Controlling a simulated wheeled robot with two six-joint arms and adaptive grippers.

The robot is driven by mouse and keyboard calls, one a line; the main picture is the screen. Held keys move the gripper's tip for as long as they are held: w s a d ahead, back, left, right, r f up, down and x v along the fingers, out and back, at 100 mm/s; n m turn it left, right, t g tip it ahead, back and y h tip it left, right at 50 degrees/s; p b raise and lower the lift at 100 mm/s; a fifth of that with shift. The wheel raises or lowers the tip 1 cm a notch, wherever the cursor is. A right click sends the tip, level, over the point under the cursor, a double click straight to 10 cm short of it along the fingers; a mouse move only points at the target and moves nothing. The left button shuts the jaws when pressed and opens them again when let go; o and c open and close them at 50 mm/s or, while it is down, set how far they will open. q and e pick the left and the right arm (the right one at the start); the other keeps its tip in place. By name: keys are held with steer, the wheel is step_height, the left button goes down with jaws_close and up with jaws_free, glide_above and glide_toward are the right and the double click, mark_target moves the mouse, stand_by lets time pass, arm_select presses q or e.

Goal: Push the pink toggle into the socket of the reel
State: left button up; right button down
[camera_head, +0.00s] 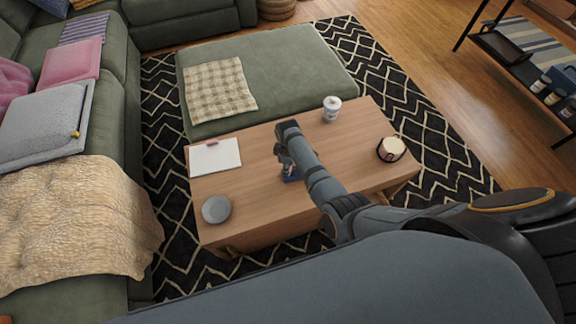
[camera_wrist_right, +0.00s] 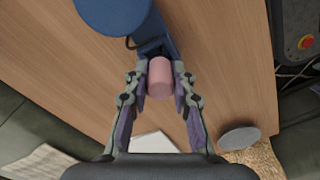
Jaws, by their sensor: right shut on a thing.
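In the right wrist view the pink toggle (camera_wrist_right: 160,78) lies between the fingers of my right gripper (camera_wrist_right: 160,84), which is shut on it. Its far end meets the blue arm of the reel (camera_wrist_right: 113,14); I cannot tell whether it is inside the socket, which is hidden. The reel's round blue body is at the top edge, cut off by the frame. In the head view a small blue part of the reel (camera_head: 291,177) shows on the table below my right gripper (camera_head: 285,160); my arm hides most of it, and the toggle is not visible there. My left gripper is in neither view.
The wooden table (camera_head: 255,190) also bears a clipboard with white paper (camera_head: 215,157), a grey dish (camera_head: 216,209), a white lidded cup (camera_head: 331,108) and a dark-banded candle or jar (camera_head: 391,149). The tabletop between these is mostly clear. A green ottoman (camera_head: 290,75) stands behind.

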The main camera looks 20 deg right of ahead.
stand_by(0.7)
steer(key=shift+p, duration=0.3)
stand_by(0.4)
steer(key=shift+p, duration=0.5)
stand_by(0.4)
steer(key=shift+f+b, duration=0.75)
steer(key=shift+f, duration=0.3)
steer(key=c, duration=1)
jaws_free()
steer(key=shift+c, duration=0.2)
